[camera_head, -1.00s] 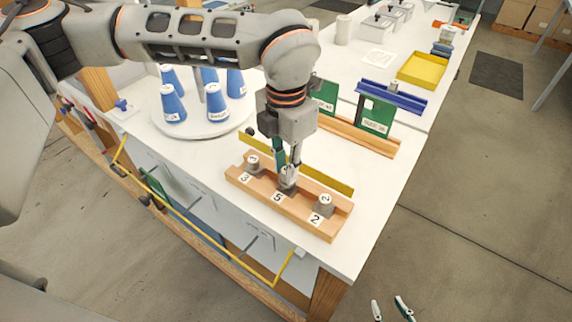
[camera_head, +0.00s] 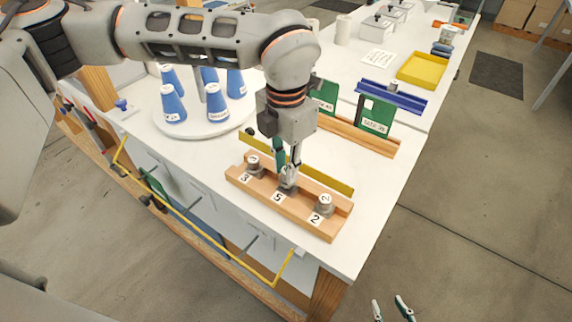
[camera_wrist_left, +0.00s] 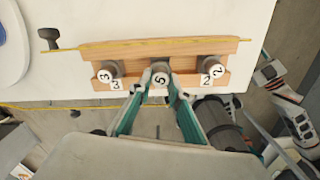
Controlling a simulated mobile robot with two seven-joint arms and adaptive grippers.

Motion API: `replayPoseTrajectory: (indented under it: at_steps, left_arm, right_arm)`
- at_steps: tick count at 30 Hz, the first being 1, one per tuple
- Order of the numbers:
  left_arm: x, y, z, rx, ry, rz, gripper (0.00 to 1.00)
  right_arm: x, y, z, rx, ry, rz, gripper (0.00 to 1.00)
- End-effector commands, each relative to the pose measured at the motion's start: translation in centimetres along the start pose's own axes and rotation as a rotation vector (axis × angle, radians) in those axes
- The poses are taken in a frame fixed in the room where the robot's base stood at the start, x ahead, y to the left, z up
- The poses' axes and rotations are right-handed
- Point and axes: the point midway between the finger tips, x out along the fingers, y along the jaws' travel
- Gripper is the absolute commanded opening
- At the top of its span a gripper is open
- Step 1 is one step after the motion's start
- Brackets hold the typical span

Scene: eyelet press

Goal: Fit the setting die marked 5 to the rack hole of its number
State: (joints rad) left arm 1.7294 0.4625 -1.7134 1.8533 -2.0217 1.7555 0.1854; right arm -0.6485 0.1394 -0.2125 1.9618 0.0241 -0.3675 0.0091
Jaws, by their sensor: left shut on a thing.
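The wooden rack (camera_head: 297,208) lies near the table's front edge, with number labels 3, 5 and 2. My left gripper (camera_head: 288,177) is shut on the grey setting die marked 5 (camera_wrist_left: 160,77), at the middle position behind the rack's label 5 (camera_head: 277,197). The die looks upright, with its 5 facing the wrist camera. The fingers hide part of it, and I cannot tell whether it is fully down in the hole. Die 3 (camera_head: 253,165) and die 2 (camera_head: 324,204) stand in the outer positions. My right gripper (camera_head: 391,310) is open and empty at the bottom edge, off the table.
A yellow bar (camera_head: 325,180) runs along behind the rack. A round white stand (camera_head: 190,127) with blue cones is at the left. Green plates (camera_head: 376,115) on a wooden base stand behind. Table to the rack's right is clear.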

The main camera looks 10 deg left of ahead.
Motion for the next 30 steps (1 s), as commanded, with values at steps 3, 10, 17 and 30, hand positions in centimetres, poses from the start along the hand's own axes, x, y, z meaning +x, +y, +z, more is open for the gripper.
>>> replayPoseTrajectory:
  at_steps: [3, 10, 17, 30]
  left_arm:
    - [0.2, 0.0, 0.0, 0.0, 0.0, 0.0, 0.0]
    - [0.6, 0.0, 0.0, 0.0, 0.0, 0.0, 0.0]
    - [1.0, 0.0, 0.0, -0.001, 0.0, 0.0, 0.0]
    - [1.8, 0.0, 0.0, 0.0, 0.0, 0.0, 0.0]
  right_arm:
    - [0.1, 0.0, 0.1, 0.0, -0.001, 0.0, 0.35]
    - [0.2, -0.1, 0.4, 0.0, -0.003, -0.001, 0.35]
    - [0.3, -0.1, 0.7, 0.001, -0.005, -0.002, 0.35]
    - [0.5, -0.2, 1.2, 0.002, -0.01, -0.003, 0.35]
